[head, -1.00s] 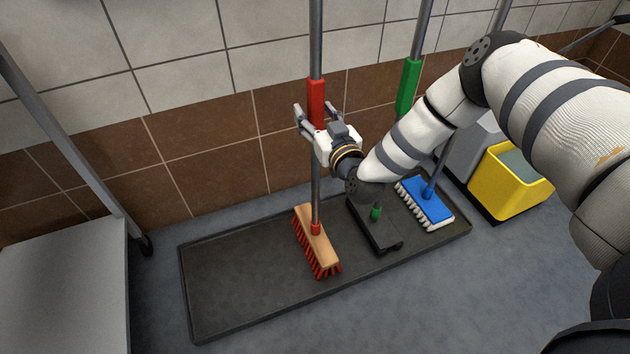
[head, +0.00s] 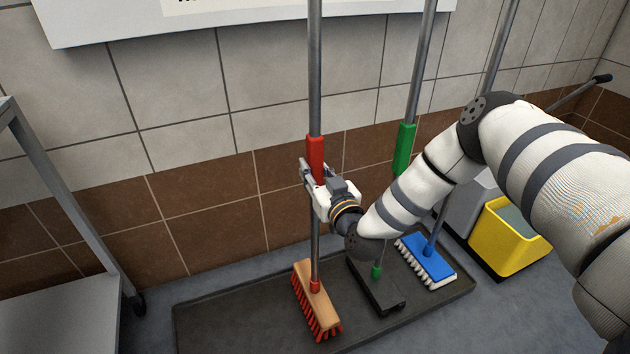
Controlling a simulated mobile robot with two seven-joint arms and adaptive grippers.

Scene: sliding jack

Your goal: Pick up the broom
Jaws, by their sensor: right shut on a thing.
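The broom has a grey metal pole with a red grip sleeve (head: 315,155) and a wooden head (head: 314,290) with red bristles. It stands upright with its head at the dark tray (head: 230,322). My right gripper (head: 314,177) is shut on the broom at the lower part of the red sleeve. Part of the pole is hidden behind the gripper. My left gripper is not in view.
A green-sleeved tool (head: 403,150) with a dark head (head: 378,290) and a blue brush (head: 428,260) with white bristles stand to the right. A yellow bucket (head: 508,240) is farther right. A grey metal cart (head: 60,310) stands at the left. The tiled wall is close behind.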

